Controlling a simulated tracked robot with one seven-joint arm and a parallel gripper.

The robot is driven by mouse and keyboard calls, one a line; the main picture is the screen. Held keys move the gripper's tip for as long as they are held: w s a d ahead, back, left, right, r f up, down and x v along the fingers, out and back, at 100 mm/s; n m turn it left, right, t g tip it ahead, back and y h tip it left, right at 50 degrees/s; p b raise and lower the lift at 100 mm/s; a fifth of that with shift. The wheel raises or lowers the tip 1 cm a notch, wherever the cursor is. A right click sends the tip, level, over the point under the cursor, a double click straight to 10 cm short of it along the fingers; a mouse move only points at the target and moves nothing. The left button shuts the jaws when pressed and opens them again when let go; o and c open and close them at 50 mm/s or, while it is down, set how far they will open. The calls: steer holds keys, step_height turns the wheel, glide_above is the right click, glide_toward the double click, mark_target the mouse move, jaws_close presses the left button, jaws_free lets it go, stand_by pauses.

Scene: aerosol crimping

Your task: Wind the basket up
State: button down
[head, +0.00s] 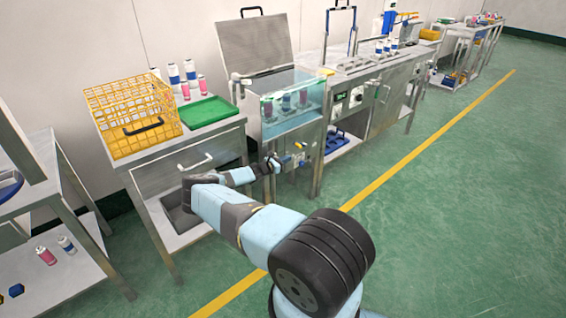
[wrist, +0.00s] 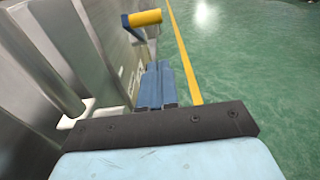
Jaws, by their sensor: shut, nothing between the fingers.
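The glass-fronted water bath (head: 293,112) holds a few pink-and-blue cans (head: 287,102) low in the water. A basket under them cannot be made out clearly. On the bath's front, below the glass, are small yellow and blue fittings (head: 299,146). In the wrist view a crank with a yellow grip (wrist: 145,17) sticks out from the steel front, beyond my fingertips. My gripper (head: 273,163) is in front of the bath's steel front, low and to the left of the fittings. Its blue fingers (wrist: 160,66) are together and empty, apart from the yellow grip.
A yellow wire basket (head: 105,93) and a green tray (head: 207,111) stand on the left bench, with several cans behind. The bath's lid (head: 254,42) stands open. Green floor to the right is clear.

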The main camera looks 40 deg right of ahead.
steer(key=shift+w+d+r, duration=0.1)
steer(key=shift+d+r, duration=0.3)
steer(key=shift+d, duration=0.45)
steer(key=shift+w+d+r, duration=0.1)
steer(key=shift+d+r, duration=0.35)
steer(key=shift+d, duration=0.45)
steer(key=shift+d+r, duration=0.4)
steer(key=shift+d, duration=0.45)
steer(key=shift+d+r, duration=0.1)
steer(key=shift+d, duration=0.05)
